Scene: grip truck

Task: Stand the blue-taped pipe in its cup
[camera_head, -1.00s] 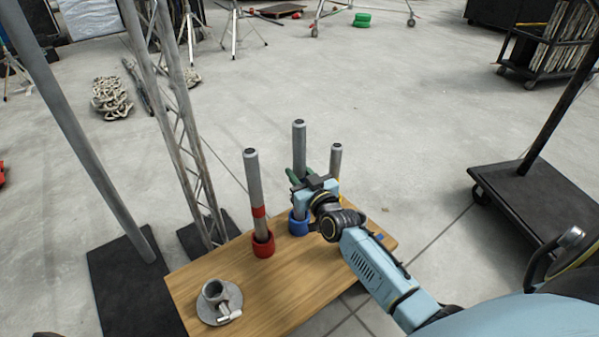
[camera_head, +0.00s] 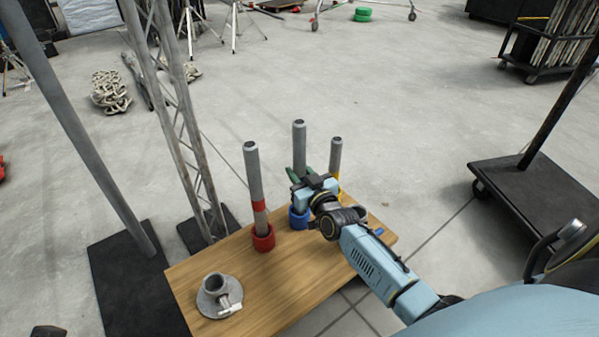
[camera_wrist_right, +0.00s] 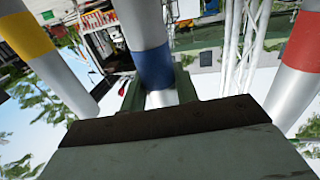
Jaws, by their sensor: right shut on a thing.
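The blue-taped pipe (camera_head: 299,137) is grey and stands about upright over the blue cup (camera_head: 299,219) on the wooden table. My right gripper (camera_head: 301,176) is shut on this pipe. In the right wrist view, the green fingers (camera_wrist_right: 158,97) close around the pipe near its blue tape band (camera_wrist_right: 154,67). The gripper covers the pipe's lower part in the head view, so I cannot tell whether its foot is inside the cup. My left gripper is not in view.
The red-taped pipe (camera_head: 253,172) stands in a red cup (camera_head: 263,238) to the left. The yellow-taped pipe (camera_head: 335,153) is close on the right, its foot hidden. A round metal base (camera_head: 218,303) lies on the table (camera_head: 285,283). A truss tower (camera_head: 182,110) rises behind the table's left side.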

